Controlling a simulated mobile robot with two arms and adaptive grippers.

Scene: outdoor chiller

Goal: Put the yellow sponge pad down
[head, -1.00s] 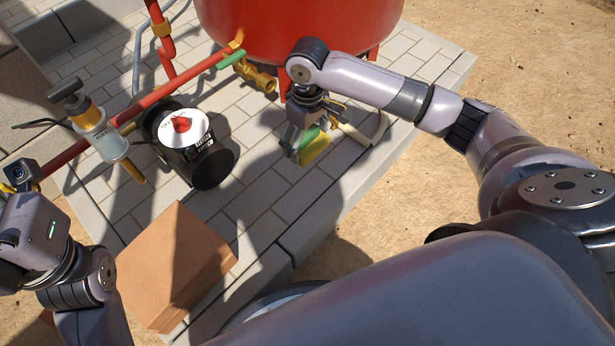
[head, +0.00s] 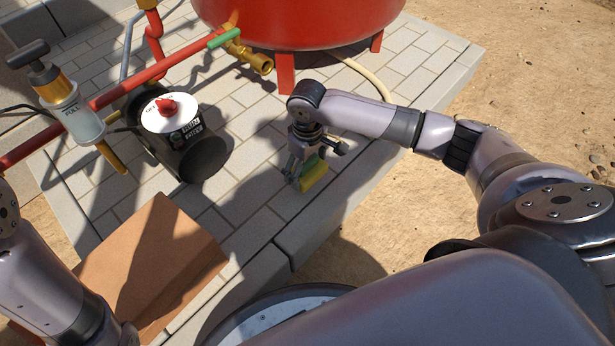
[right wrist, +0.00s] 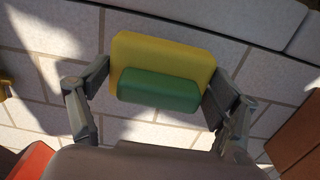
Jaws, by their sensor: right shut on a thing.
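The yellow sponge pad (head: 315,175) has a green side. My right gripper (head: 306,170) is shut on it, low over the pale paving bricks near the slab's right edge. In the right wrist view the yellow pad (right wrist: 190,55), with a green block face (right wrist: 158,90) towards the camera, sits between the two fingers of the gripper (right wrist: 160,72). I cannot tell whether the pad touches the paving. My left arm shows at the lower left of the head view, but its gripper is out of frame.
A red tank (head: 300,22) on legs stands behind, with a brass valve (head: 250,58) and a pale hose (head: 370,75). A black pump (head: 200,155) and a brown box (head: 150,260) are to the left. Bare paving (head: 240,200) lies between pump and gripper.

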